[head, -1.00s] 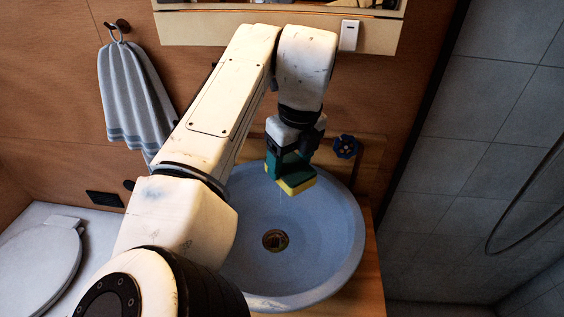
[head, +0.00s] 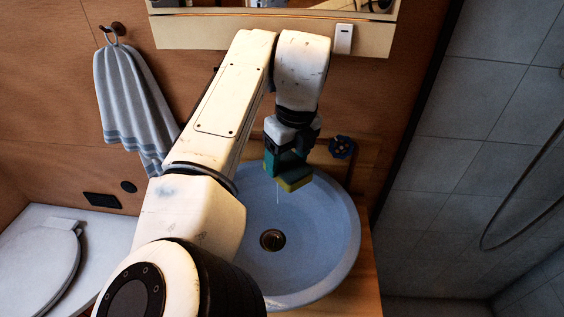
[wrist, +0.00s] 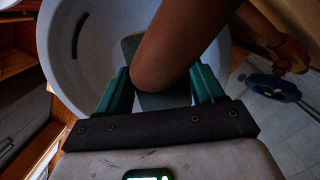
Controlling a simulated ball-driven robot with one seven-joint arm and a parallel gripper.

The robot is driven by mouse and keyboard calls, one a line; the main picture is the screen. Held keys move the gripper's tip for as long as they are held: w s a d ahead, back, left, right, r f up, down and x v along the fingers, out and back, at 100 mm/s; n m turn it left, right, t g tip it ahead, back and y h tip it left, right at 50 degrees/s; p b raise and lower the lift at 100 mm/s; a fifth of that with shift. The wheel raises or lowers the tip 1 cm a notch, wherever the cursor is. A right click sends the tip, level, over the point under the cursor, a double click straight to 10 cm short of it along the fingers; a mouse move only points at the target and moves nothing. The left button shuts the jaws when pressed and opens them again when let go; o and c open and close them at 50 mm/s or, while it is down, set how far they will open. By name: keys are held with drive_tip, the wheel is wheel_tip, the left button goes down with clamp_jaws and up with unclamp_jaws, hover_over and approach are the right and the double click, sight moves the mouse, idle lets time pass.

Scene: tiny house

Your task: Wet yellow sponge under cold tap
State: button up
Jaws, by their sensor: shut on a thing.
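The yellow sponge (head: 295,183), with a darker green layer, hangs tilted over the light blue basin (head: 335,255), above and behind the drain. My gripper (head: 285,160) has teal fingers shut on it. A thin streak of water falls from the sponge toward the basin. In the wrist view the sponge (wrist: 160,101) shows as a dull green piece between the fingers, and a brown tap spout (wrist: 190,40) crosses in front of it, hiding part. A blue tap knob (head: 342,147) sits at the back right of the basin; it also shows in the wrist view (wrist: 272,88).
A dark drain (head: 272,240) lies in the basin floor. A striped towel (head: 135,100) hangs on the wooden wall at left. A toilet (head: 40,262) is at lower left, tiled shower walls (head: 490,160) at right. A cabinet edge (head: 230,32) is above my arm.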

drive_tip(key=s+p, duration=0.2)
drive_tip(key=s, duration=0.5)
drive_tip(key=shift+s+a, duration=0.3)
drive_tip(key=shift+a, duration=0.1)
drive_tip(key=shift+r, duration=0.15)
idle(1.2)
drive_tip(key=s+r+p, duration=0.3)
drive_tip(key=s, duration=0.2)
drive_tip(key=shift+a+r, duration=0.2)
drive_tip(key=shift+r, duration=0.2)
idle(0.6)
